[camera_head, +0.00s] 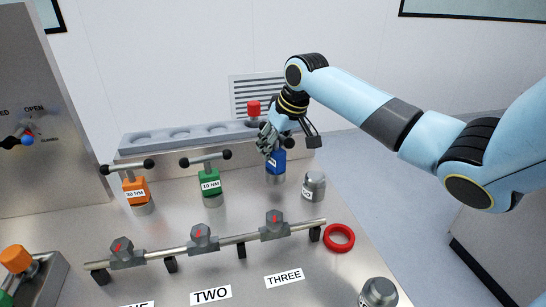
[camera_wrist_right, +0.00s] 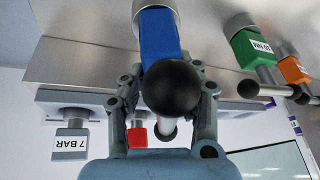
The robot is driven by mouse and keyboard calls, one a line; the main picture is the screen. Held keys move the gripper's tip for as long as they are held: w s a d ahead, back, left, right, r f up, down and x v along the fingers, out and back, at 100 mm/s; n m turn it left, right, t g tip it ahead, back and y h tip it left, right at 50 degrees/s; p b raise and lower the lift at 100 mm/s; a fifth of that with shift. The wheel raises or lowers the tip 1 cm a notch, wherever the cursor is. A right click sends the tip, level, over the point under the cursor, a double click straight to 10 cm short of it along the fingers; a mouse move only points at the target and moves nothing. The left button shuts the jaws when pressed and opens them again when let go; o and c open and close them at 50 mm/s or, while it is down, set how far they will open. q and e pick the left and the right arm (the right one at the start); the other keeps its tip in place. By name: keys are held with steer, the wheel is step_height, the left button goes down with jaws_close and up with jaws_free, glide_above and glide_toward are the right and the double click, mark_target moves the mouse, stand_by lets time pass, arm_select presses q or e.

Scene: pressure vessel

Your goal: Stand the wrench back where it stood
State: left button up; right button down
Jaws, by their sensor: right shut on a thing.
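The blue wrench (camera_head: 276,162) is upright at the right end of the row of wrenches, with its grey lower end (camera_head: 275,178) at the bench top. I cannot tell whether that end touches the bench. My right gripper (camera_head: 269,143) is shut on its T-handle and hides most of it. In the right wrist view the wrench's blue body (camera_wrist_right: 160,36) and black handle ball (camera_wrist_right: 172,87) lie between the two fingers. A green wrench (camera_head: 210,184) and an orange wrench (camera_head: 136,190) stand to the left. My left gripper is not in view.
A grey capped cylinder (camera_head: 314,186) stands close to the right of the blue wrench. In front are a rail with grey hex nuts (camera_head: 200,240) and a red ring (camera_head: 339,238). Behind is a grey rack (camera_head: 190,138) with round recesses and a red-topped part (camera_head: 254,108).

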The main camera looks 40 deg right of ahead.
mark_target(283, 136)
steer(key=shift+f, duration=1.65)
steer(key=shift+f, duration=0.1)
steer(key=c, duration=1)
jaws_free()
steer(key=shift+s, duration=0.1)
steer(key=shift+o, duration=0.2)
steer(key=v, duration=1.2)
